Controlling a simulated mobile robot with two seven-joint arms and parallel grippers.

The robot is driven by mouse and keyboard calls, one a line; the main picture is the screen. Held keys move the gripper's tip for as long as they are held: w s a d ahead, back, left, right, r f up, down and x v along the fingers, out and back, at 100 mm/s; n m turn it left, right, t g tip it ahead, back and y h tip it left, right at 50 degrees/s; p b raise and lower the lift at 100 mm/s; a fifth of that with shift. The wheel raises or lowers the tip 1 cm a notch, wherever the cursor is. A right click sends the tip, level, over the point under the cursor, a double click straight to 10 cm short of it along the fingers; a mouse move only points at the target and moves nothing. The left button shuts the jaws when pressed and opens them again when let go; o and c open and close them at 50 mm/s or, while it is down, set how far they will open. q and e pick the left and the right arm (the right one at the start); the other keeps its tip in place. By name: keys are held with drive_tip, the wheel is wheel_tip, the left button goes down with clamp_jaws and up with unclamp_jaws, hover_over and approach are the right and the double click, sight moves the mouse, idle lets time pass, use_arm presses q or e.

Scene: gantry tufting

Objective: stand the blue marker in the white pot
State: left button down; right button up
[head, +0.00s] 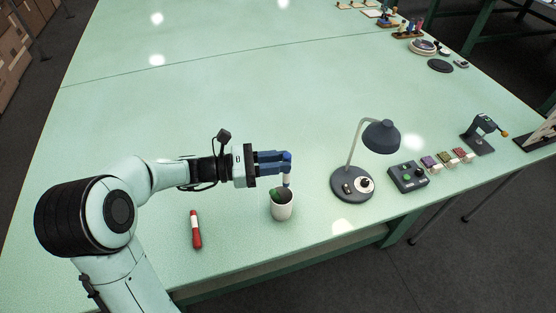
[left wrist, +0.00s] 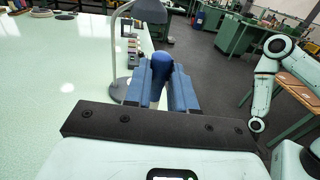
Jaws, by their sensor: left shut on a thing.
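The white pot (head: 283,210) stands upright on the green table. A green thing (head: 277,193) shows inside its mouth. My left gripper (head: 285,163) is above the pot, its blue fingers shut on the blue marker (head: 286,181). The marker is about upright, with its blue end up and its white part down. Its lower end overlaps the pot's mouth in the head view; I cannot tell whether it is inside or just above. In the left wrist view the blue end of the marker (left wrist: 161,66) shows between the fingers. My right gripper is in neither view.
A red and white marker (head: 195,230) lies on the table left of the pot. A dark desk lamp (head: 352,184) stands close on the right, then a dark box (head: 408,177) and small coloured blocks (head: 446,160). The table behind the pot is clear.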

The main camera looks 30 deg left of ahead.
use_arm(q)
drive_tip(key=shift+f+b, duration=2.4)
drive_tip(key=shift+f, duration=1.1)
drive_tip(key=shift+f+b, duration=0.7)
drive_tip(key=shift+f, duration=0.45)
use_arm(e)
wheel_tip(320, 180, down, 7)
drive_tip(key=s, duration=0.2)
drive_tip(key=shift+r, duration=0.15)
use_arm(q)
drive_tip(key=c, duration=0.9)
unclamp_jaws()
drive_tip(key=shift+o, duration=0.2)
drive_tip(key=v, duration=1.3)
drive_tip(key=shift+s+a, duration=0.1)
